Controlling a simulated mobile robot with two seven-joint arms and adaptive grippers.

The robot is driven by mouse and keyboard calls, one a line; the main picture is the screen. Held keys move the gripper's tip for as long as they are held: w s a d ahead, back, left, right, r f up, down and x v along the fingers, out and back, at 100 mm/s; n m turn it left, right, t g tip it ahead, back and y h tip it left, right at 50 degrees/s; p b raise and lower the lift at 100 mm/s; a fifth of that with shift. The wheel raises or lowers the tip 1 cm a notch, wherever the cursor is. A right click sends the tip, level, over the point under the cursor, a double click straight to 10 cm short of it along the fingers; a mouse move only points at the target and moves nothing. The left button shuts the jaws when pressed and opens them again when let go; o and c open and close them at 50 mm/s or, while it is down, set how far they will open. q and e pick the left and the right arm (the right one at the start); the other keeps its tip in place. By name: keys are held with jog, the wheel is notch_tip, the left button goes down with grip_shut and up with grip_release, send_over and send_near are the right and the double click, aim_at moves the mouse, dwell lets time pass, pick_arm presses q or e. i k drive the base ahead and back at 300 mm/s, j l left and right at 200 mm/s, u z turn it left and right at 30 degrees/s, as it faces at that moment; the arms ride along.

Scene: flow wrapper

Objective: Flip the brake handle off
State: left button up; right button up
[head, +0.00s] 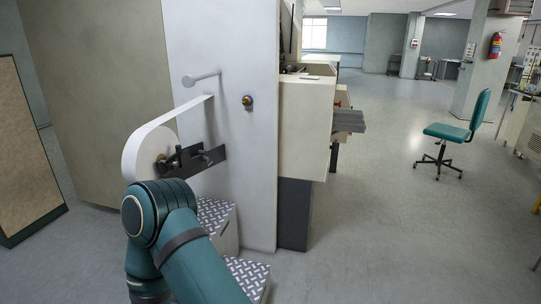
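A white film roll (140,153) is mounted on the light grey machine panel (230,185), and its white film runs up to a roller bar (203,77). A dark flat bracket (208,161) with small black lever-like parts (177,157) stands beside the roll's hub. The brake handle seems to be among these dark parts, but its position is too small to tell. A teal arm of mine (205,265) rises from the bottom, with its joint just below the roll and bracket. No gripper fingers can be made out.
Diamond-plate steps (248,276) stand at the machine's foot. A cream housing (304,127) juts out to the right. A teal chair (447,133) stands on open floor further right.

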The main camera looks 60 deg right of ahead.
aim_at(205, 159)
jog(key=z, duration=1.5)
